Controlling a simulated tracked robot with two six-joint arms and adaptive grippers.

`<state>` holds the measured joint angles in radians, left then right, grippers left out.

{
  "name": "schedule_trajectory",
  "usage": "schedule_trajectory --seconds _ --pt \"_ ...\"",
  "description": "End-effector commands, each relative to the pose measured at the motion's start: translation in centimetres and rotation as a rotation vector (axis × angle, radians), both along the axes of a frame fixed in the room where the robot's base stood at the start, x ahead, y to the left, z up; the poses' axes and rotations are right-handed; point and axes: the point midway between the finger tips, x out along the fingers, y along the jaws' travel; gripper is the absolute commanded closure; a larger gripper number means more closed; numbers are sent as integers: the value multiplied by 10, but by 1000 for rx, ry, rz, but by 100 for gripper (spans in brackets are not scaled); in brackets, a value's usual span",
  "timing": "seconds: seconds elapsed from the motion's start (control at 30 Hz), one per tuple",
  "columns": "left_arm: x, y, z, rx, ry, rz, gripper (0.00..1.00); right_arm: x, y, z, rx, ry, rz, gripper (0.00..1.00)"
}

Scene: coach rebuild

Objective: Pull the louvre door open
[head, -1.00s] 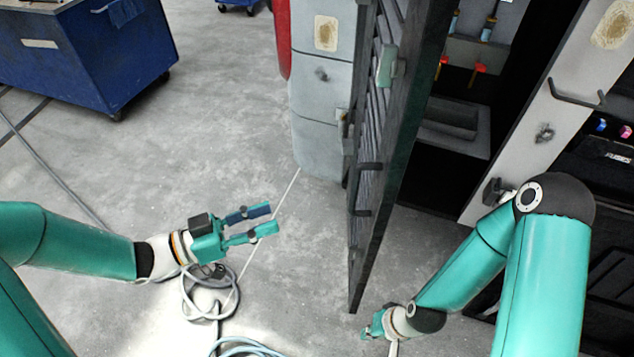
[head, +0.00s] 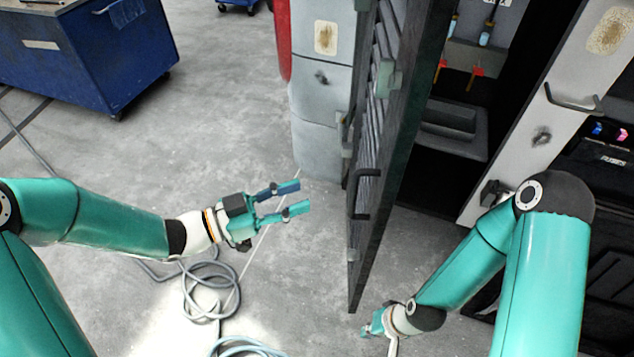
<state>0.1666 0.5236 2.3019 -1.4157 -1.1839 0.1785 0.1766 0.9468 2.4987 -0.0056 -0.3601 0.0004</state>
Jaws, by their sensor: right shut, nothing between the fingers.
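The louvre door (head: 385,150) is dark grey and slatted. It stands swung well out from the coach body, seen nearly edge-on, with the compartment behind it exposed. A dark bar handle (head: 364,193) shows on its left face, and a small green block (head: 384,79) sits higher up. My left gripper (head: 294,198) is open and empty, left of the door and apart from it, with its fingers pointing right toward the handle. My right gripper (head: 368,327) is low, near the door's bottom corner; its fingers are small in view and hold nothing.
The open compartment (head: 450,110) holds red-handled valves and a grey tray. A pale post (head: 540,125) with a bar handle stands right of it. Coiled hoses (head: 210,290) lie on the floor below my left gripper. A blue cart (head: 90,55) stands at back left.

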Motion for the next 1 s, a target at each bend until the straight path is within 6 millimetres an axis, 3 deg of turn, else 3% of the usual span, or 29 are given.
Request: schedule_trajectory --seconds 0.1,0.3,0.67,0.7,0.93,1.0 --pt "8 -22 2 0 1 -4 61 0 0 8 0 0 0 100" --pt "18 -42 1 -1 0 -1 61 0 0 13 0 0 0 100" --pt "21 -46 0 0 0 3 61 0 0 13 0 0 0 100" --pt "21 -46 0 0 0 3 62 0 0 13 0 0 0 100" --pt "21 -46 0 -1 0 3 100 0 0 13 0 0 0 100" --pt "21 -46 0 -1 0 2 100 0 0 13 0 0 0 100"
